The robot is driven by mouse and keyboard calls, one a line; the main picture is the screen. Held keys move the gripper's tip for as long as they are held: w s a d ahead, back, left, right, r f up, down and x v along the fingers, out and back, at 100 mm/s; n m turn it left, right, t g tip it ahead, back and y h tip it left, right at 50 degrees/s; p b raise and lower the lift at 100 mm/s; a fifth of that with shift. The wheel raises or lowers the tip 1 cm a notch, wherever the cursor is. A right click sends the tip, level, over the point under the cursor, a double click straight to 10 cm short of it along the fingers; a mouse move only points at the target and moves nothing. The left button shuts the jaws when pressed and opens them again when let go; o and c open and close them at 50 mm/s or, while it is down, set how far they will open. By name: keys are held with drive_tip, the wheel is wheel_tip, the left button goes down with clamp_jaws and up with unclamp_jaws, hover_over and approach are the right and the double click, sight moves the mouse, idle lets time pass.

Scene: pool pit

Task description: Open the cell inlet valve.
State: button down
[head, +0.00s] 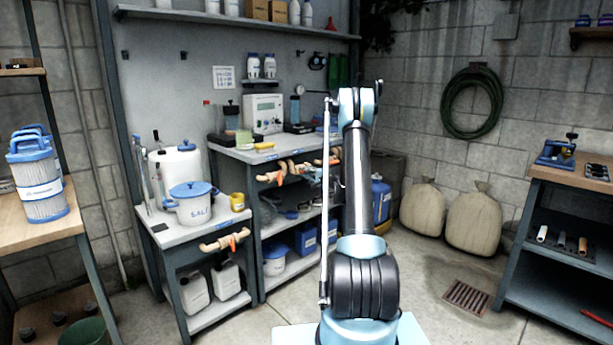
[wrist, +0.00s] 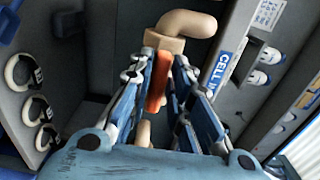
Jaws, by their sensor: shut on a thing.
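The cell inlet valve is a tan pipe fitting with an elbow (wrist: 187,24) and an orange lever (wrist: 157,88), at the top middle of the wrist view. A blue and white label reading "CELL IN" (wrist: 232,62) is on the panel edge to its right. My gripper (wrist: 165,66) has its two blue fingers on either side of the orange lever and is shut on it. The lever runs lengthwise between the fingers. In the head view my arm hides much of the gripper and this valve.
Other tan valves with orange handles (head: 272,178) line the bench front. Another valve (head: 225,241) is on the lower bench with the salt tub (head: 190,204). Sacks (head: 475,218) stand by the right wall. The floor near the drain (head: 466,298) is clear.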

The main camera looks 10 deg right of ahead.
drive_tip(key=shift+s+a+f, duration=0.1)
idle(0.3)
drive_tip(key=c, duration=1.6)
unclamp_jaws()
drive_tip(key=v, duration=1.2)
drive_tip(key=shift+a, duration=0.1)
